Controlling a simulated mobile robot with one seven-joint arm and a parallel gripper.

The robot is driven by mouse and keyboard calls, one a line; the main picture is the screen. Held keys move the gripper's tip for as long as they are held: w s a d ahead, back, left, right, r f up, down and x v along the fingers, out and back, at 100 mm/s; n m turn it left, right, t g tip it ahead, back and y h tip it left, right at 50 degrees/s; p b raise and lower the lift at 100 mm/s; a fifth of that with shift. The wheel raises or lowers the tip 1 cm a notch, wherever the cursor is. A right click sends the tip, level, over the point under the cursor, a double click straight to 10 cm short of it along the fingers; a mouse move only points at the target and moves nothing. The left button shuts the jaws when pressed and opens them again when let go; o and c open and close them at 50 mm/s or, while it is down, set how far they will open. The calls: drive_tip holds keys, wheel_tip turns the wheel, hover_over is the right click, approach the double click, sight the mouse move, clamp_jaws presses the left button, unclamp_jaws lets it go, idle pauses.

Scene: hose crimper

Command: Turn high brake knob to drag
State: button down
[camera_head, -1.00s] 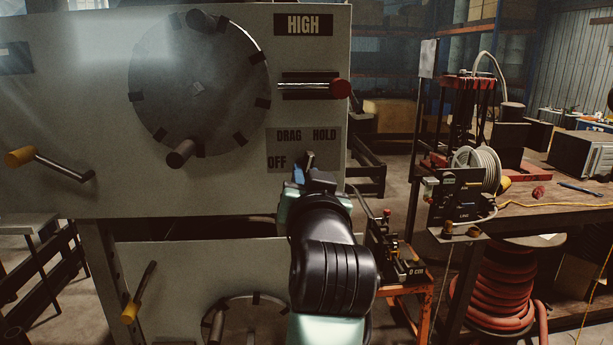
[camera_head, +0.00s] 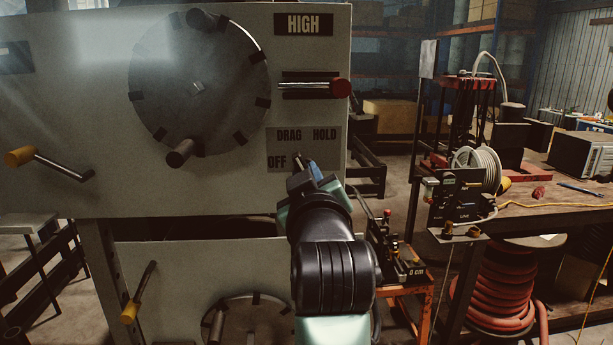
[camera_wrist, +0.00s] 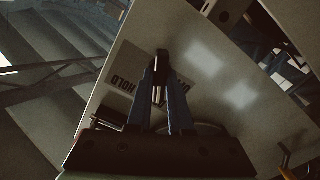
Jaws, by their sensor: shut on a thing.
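The high brake knob (camera_head: 298,158), small and dark, sits on the label plate marked OFF, DRAG and HOLD (camera_head: 328,151), under the HIGH sign (camera_head: 303,24). In the head view its visible tip leans up and left, between OFF and DRAG. My gripper (camera_head: 304,174) is at the knob from below right, shut on it. In the wrist view the blue fingers of my gripper (camera_wrist: 160,88) stand on either side of the dark knob (camera_wrist: 161,62). My gripper hides part of the knob and plate, so its exact setting is hard to tell.
A large dark disc (camera_head: 200,85) with handles is to the left. A yellow-tipped lever (camera_head: 20,157) is farther left. A workbench with a hose reel (camera_head: 478,165) stands at the right.

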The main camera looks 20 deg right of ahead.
idle(0.3)
drive_tip(key=c, duration=0.8)
unclamp_jaws()
drive_tip(key=b+v, duration=0.4)
drive_tip(key=v, duration=0.9)
